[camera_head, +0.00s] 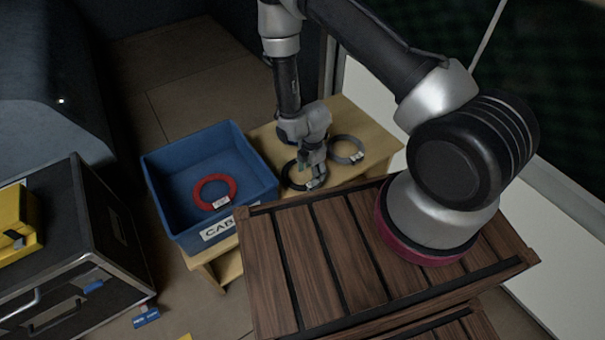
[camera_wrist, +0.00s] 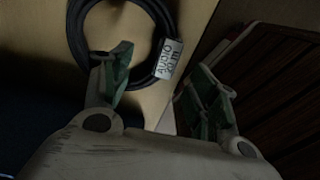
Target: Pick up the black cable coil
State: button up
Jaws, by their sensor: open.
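The black cable coil (camera_head: 285,177) lies flat on the light wooden bench, just right of the blue bin. In the wrist view the coil (camera_wrist: 75,35) is at the upper left, with a white tag (camera_wrist: 168,58) reading "AUDIO" on its right side. My gripper (camera_head: 311,168) is over the coil and hides part of it in the head view. In the wrist view my gripper (camera_wrist: 165,80) is open, with the coil's tagged side showing between and beyond its green-padded fingertips. I cannot tell whether a finger touches the coil.
A grey cable coil (camera_head: 346,138) lies behind and right on the bench (camera_head: 374,132). A blue bin (camera_head: 152,180) labelled "CAB…" holds a red coil (camera_head: 213,205). A slatted wooden crate (camera_head: 325,250) stands close in front. A black case (camera_head: 125,235) is at left.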

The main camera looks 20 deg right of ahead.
aim_at(308, 187)
jog(key=f, duration=0.6)
jog(key=shift+s+d+f, duration=0.15)
jog(key=shift+s+d, duration=0.1)
jog(key=shift+d, duration=0.05)
grip_shut()
